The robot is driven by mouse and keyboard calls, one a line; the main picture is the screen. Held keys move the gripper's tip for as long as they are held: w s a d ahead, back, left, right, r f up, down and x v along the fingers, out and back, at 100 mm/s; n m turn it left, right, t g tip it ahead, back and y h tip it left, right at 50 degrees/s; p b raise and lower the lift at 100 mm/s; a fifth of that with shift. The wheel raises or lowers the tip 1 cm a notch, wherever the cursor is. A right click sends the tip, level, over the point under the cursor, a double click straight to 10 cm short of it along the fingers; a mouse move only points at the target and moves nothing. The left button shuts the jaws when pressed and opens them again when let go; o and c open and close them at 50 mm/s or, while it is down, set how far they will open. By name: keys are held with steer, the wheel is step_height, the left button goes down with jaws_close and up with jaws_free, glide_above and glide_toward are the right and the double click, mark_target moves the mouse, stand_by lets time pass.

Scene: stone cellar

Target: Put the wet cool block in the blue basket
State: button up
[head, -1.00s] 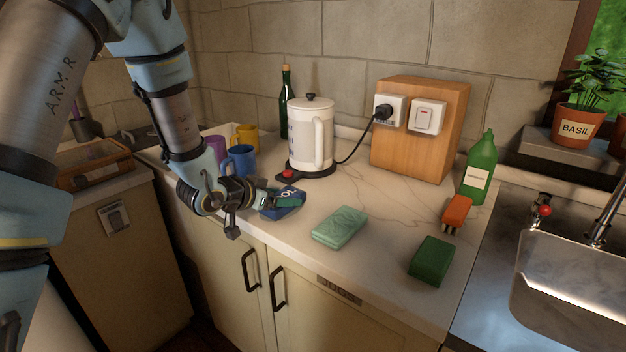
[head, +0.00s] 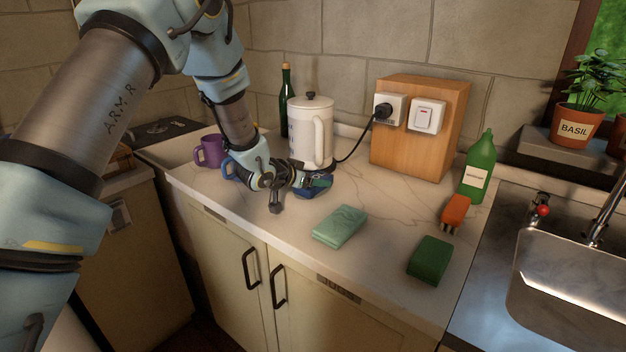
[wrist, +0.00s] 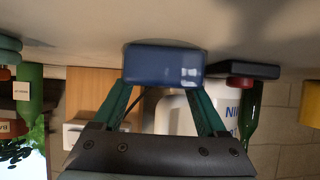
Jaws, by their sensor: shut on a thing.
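My gripper (head: 312,181) is at the counter in front of the white kettle, with its green fingers shut on a blue block (head: 308,192). The wrist view shows the block (wrist: 164,64) between both fingers, with bright glossy spots on its face. The head view does not clearly show whether the block touches the counter. No blue basket is visible in either current view.
The white kettle (head: 310,135) stands close behind my gripper. A purple mug (head: 210,152) and a partly hidden blue mug (head: 228,168) are to the left.

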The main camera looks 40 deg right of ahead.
steer(key=shift+f, duration=0.1)
steer(key=o, duration=1.5)
